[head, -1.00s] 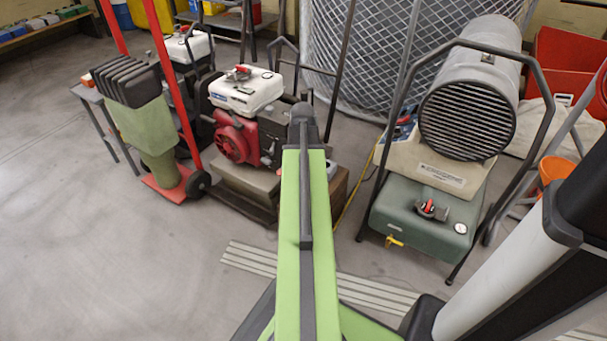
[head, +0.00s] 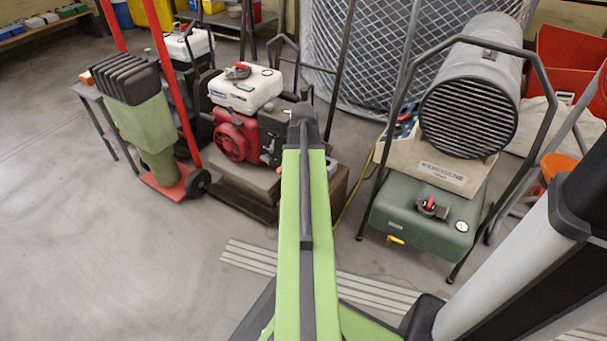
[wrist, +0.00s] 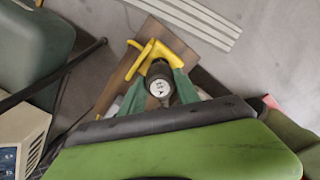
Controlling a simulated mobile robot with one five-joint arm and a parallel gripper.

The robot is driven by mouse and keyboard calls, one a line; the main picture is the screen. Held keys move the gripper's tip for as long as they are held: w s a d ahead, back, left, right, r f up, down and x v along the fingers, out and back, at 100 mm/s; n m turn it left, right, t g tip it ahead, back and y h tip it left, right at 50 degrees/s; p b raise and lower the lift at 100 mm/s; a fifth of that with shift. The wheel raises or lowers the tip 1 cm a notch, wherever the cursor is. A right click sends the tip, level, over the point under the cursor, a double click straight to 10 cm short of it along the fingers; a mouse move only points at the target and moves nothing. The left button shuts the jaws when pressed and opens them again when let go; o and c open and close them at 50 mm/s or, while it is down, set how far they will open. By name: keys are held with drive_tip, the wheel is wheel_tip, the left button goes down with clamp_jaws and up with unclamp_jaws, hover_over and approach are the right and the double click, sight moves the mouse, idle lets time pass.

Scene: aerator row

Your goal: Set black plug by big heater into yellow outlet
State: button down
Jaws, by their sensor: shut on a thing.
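In the wrist view my gripper (wrist: 157,76) has its green fingers shut on the black plug (wrist: 157,70), a short dark cylinder with a pale round marked end. The yellow outlet (wrist: 150,52), with an arm-like part sticking out, shows just beyond the plug, over a brown wooden surface. Plug and outlet overlap in this view, so I cannot tell whether they touch or are joined. The big heater (head: 468,115) stands at the right in the head view, a grey barrel on a green tank. My gripper, plug and outlet are hidden behind my arm there.
A red engine with a white tank (head: 245,105) stands left of my arm. A wooden box (head: 340,185) is partly behind my arm. Pale floor strips (head: 370,290) lie in front; the left floor is clear.

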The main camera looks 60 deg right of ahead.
drive_tip(key=shift+f+b, duration=2.1)
drive_tip(key=shift+f, duration=0.05)
drive_tip(key=c, duration=0.8)
unclamp_jaws()
drive_tip(key=shift+s, duration=0.1)
wheel_tip(320, 180, up, 18)
drive_tip(key=p, duration=1.7)
drive_tip(key=shift+f, duration=0.25)
